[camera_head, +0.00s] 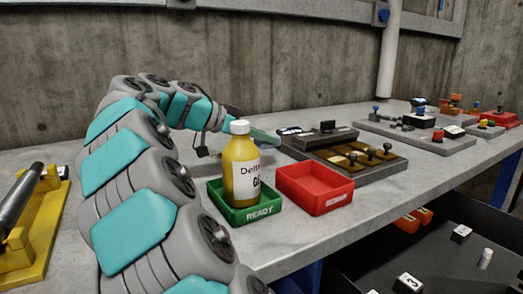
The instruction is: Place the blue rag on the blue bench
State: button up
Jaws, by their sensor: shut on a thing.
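My gripper (216,123) is at the end of my arm, low over the bench behind the yellow bottle, which hides part of it. A flat, dull blue-green piece shows just right of the bottle's cap, at my gripper's end. It looks like the blue rag (264,137), held in the shut jaws. I cannot tell whether it touches the bench top. The bench (330,233) has a grey top and blue legs.
A yellow bottle (241,172) stands in a green READY tray (240,213). A red SCRAP tray (314,188) is beside it. Boards with knobs (345,152) and small parts lie behind and to the right. A yellow stand (38,235) is at left. Bare bench shows in front.

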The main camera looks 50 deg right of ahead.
aim_at(258, 148)
jog(key=shift+f, duration=1.9)
jog(key=shift+f, duration=0.1)
jog(key=shift+f, duration=0.1)
jog(key=o, duration=1.4)
jog(key=shift+c, duration=0.2)
jog(key=shift+r, duration=0.3)
jog(key=shift+w+a, duration=0.15)
jog(key=shift+a, duration=0.2)
jog(key=v, duration=1.1)
jog(key=shift+a+r, duration=0.1)
